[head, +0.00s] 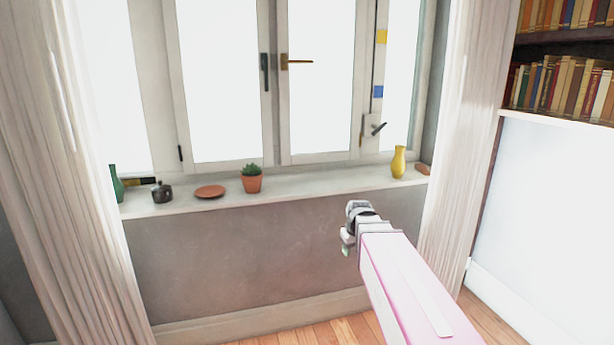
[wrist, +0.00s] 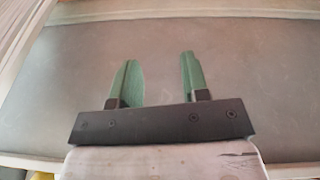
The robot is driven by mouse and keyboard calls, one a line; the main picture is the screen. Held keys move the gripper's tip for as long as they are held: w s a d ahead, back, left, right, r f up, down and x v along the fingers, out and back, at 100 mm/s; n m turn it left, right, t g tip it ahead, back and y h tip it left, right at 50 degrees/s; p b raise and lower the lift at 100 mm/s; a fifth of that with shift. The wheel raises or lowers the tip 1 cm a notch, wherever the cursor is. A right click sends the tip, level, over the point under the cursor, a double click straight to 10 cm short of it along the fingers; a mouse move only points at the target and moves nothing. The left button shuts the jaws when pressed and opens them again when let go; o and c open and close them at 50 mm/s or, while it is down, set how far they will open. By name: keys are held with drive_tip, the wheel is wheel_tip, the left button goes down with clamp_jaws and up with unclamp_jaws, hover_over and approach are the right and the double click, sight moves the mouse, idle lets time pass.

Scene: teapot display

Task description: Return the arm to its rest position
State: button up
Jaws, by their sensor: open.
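My gripper (wrist: 157,80) shows in the wrist view with its two green fingers apart and nothing between them. Behind the fingers is the bare grey wall under the window sill. In the head view my arm reaches forward from the lower right, and my gripper (head: 346,245) is at its far end, small and partly hidden by the wrist. It is below the sill's front edge and apart from the things on the sill. A dark teapot (head: 162,192) stands on the left part of the sill.
The window sill (head: 325,186) also holds a green vase (head: 116,184), a brown saucer (head: 210,191), a potted cactus (head: 252,182) and a yellow vase (head: 398,162). Curtains (head: 467,130) hang at both sides. A bookshelf (head: 560,85) is at the right. The floor (head: 330,333) in front looks clear.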

drive_tip(key=s+d+f+m+g, duration=0.2)
drive_tip(key=s+f+m, duration=0.2)
drive_tip(key=s+f, duration=0.8)
drive_tip(key=shift+s+d+m+g, duration=0.3)
drive_tip(key=shift+s, duration=0.35)
